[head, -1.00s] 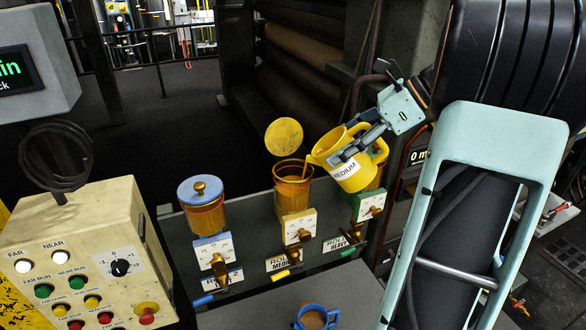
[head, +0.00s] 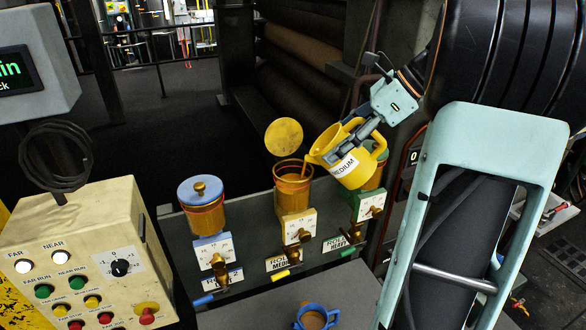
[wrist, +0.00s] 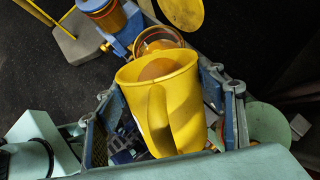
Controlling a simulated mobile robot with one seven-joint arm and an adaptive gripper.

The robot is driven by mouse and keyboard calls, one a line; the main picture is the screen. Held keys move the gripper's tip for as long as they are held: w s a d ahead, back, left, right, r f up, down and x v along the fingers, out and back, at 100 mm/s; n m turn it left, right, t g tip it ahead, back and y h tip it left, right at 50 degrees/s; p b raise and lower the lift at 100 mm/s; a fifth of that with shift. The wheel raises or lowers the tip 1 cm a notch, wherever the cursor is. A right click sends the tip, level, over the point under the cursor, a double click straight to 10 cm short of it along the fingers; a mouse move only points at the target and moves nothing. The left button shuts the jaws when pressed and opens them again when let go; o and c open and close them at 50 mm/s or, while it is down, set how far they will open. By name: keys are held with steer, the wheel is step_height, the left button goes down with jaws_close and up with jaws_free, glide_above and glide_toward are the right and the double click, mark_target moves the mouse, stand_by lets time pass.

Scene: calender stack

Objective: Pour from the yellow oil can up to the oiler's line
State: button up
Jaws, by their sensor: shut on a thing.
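The yellow oil can (head: 349,166), labelled MEDIUM, is tilted to the left with its spout over the open middle oiler (head: 292,188). A thin amber stream seems to run from the spout into that oiler, which holds amber oil; its line cannot be made out. My gripper (head: 362,136) is shut on the can, and the wrist view shows its fingers on both sides of the can (wrist: 172,100), with oil inside. The middle oiler's round yellow lid (head: 284,136) stands open behind it. In the wrist view the oiler (wrist: 158,42) lies just beyond the can's spout.
A blue-lidded oiler (head: 203,207) stands to the left. A green-marked oiler (head: 369,206) is partly hidden behind the can. A blue can (head: 316,317) stands on the grey surface in front. A control box (head: 85,255) is at the left.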

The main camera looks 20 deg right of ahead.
mark_target(374, 165)
steer(key=shift+w+a+r+g+h, duration=0.3)
steer(key=shift+a+r+g+h, duration=0.25)
steer(key=shift+h, duration=0.35)
stand_by(1.6)
steer(key=shift+d, duration=0.15)
steer(key=d+f+t+y, duration=0.1)
steer(key=s+d+f+y, duration=0.1)
steer(key=y, duration=0.1)
steer(key=d+f+t+y, duration=0.1)
steer(key=shift+s+t, duration=0.35)
steer(key=shift+s, duration=0.05)
steer(key=shift+r+y, duration=0.1)
steer(key=shift+y, duration=0.2)
steer(key=shift+s+a, duration=0.1)
steer(key=shift+a, duration=0.05)
steer(key=shift+s+d+f+t+y, duration=0.25)
steer(key=shift+d+f+y, duration=0.1)
steer(key=shift+d, duration=0.1)
steer(key=shift+s+d+f+t+y, duration=0.25)
steer(key=shift+d+f, duration=0.1)
steer(key=shift+d, duration=0.1)
steer(key=shift+s+d+f+t+y, duration=0.4)
steer(key=shift+d+f+y, duration=0.1)
steer(key=shift+y, duration=0.1)
steer(key=shift+s+d+f+t+y, duration=0.25)
steer(key=shift+d+f+t+y, duration=0.15)
steer(key=shift+d+f+y, duration=0.15)
steer(key=shift+s+d+r+t+y+p, duration=0.25)
steer(key=shift+s+d+t+y+p, duration=0.25)
steer(key=shift+y, duration=0.35)
